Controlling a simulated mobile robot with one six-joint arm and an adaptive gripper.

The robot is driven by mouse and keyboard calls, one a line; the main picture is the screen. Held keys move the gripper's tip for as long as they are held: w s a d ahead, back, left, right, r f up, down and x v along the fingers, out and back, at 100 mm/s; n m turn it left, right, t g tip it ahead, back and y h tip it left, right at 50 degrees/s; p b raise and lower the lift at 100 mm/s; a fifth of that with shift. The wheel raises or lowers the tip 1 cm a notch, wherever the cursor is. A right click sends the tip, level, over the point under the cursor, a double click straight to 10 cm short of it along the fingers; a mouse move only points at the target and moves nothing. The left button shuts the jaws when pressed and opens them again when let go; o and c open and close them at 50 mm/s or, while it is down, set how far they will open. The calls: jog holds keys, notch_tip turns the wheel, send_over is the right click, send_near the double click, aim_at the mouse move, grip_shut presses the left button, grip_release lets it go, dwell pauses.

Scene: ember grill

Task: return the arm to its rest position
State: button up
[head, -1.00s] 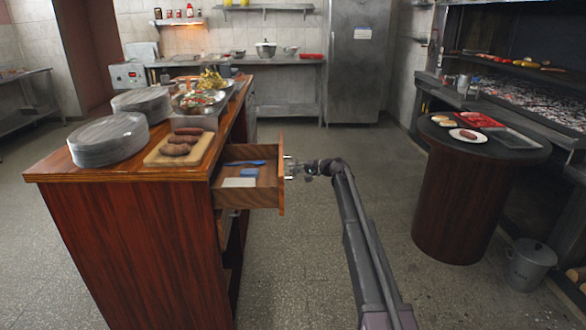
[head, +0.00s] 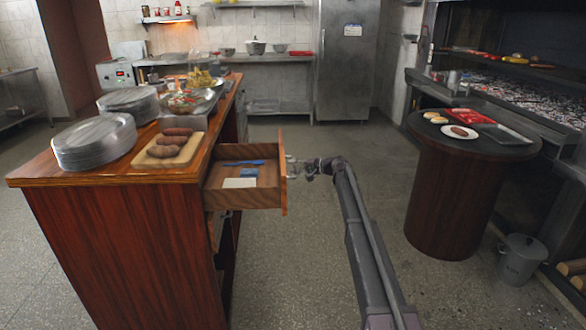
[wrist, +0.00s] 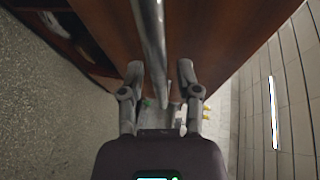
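My gripper (head: 293,168) is at the outer face of a pulled-out wooden drawer (head: 285,182) in the counter's right side. In the wrist view its two fingers (wrist: 160,78) stand apart, one on each side of a grey metal bar handle (wrist: 150,30), with a visible gap on the right side. The gripper looks open. My arm stretches forward from the bottom of the head view, bent at its far end. The drawer holds a blue utensil (head: 242,162), a white block (head: 240,183) and a small blue item (head: 249,172).
The wooden counter (head: 120,230) stands left, with plates (head: 95,145), a cutting board (head: 170,158) with sausages and bowls on top. A round table (head: 455,200) and a bin (head: 521,260) stand right, near the grill (head: 530,95). The floor between is clear.

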jog(key=shift+s, duration=0.1)
jog(key=s+d+f+m+t+h, duration=0.15)
jog(key=s+d, duration=0.25)
jog(key=d, duration=0.4)
jog(key=s+d+f+n+g+h, duration=0.15)
jog(key=s+d+f+h, duration=0.4)
jog(key=s, duration=1.05)
jog(key=s+d+f+n+g+h, duration=0.15)
jog(key=s+d+f+h, duration=0.4)
jog(key=s, duration=1.15)
jog(key=s+d+f+g+h, duration=0.25)
jog(key=s+d, duration=0.55)
jog(key=s, duration=0.8)
notch_tip(320, 180, up, 27)
jog(key=p, duration=2.7)
jog(key=shift+w+a, duration=0.15)
jog(key=shift+a, duration=0.1)
